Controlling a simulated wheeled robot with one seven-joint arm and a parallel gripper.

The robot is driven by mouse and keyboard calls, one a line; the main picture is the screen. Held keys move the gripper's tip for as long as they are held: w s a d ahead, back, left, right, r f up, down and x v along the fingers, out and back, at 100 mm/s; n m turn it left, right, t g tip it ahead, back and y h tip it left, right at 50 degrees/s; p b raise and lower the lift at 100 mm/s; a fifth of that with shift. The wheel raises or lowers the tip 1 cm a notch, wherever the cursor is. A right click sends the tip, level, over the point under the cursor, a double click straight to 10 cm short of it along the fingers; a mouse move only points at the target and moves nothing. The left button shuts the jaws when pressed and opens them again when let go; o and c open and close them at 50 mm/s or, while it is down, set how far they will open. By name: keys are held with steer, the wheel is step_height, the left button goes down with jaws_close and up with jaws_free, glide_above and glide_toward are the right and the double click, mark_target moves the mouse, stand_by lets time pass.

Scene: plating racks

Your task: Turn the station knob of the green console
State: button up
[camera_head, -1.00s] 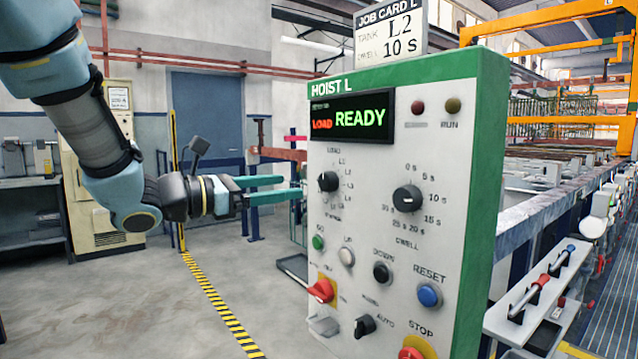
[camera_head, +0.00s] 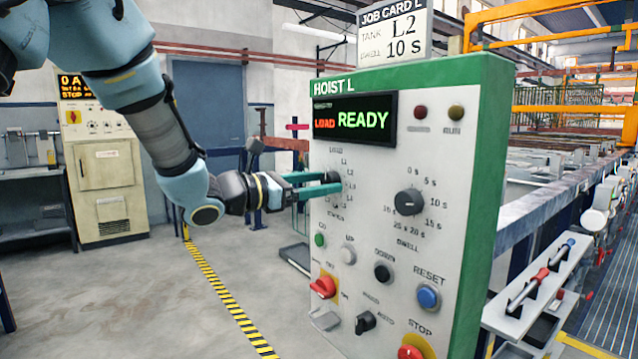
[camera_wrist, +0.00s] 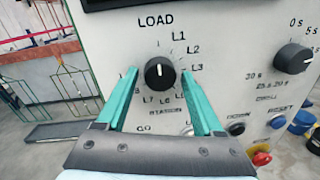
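The green console (camera_head: 490,150) has a white front panel headed HOIST L, and its display (camera_head: 351,119) reads LOAD READY. The station knob (camera_wrist: 160,73) is black and round, its white mark pointing up toward LOAD. Labels L1, L2, L3 and others ring it. My gripper (camera_wrist: 160,75) has teal fingers, open, one on each side of the knob with gaps visible between. In the head view my gripper (camera_head: 330,184) reaches the panel from the left and partly hides the knob. The job card (camera_head: 393,32) on top reads TANK L2, DWELL 10 s.
The dwell knob (camera_head: 411,202) is right of the station knob. Below are a red switch (camera_head: 323,287), several push buttons, a blue reset button (camera_head: 428,296) and a red stop button (camera_head: 412,352). Open floor (camera_head: 150,290) lies left of the console.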

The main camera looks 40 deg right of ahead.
jaws_close()
stand_by(0.3)
steer(key=shift+f+b, duration=0.15)
steer(key=shift+b, duration=0.5)
steer(key=m+b, duration=0.8)
steer(key=b, duration=0.9)
steer(key=m+t+b, duration=0.1)
steer(key=m+b, duration=0.8)
steer(key=b, duration=0.8)
steer(key=shift+s+y, duration=0.1)
steer(key=shift+y, duration=0.2)
steer(key=shift+r, duration=0.2)
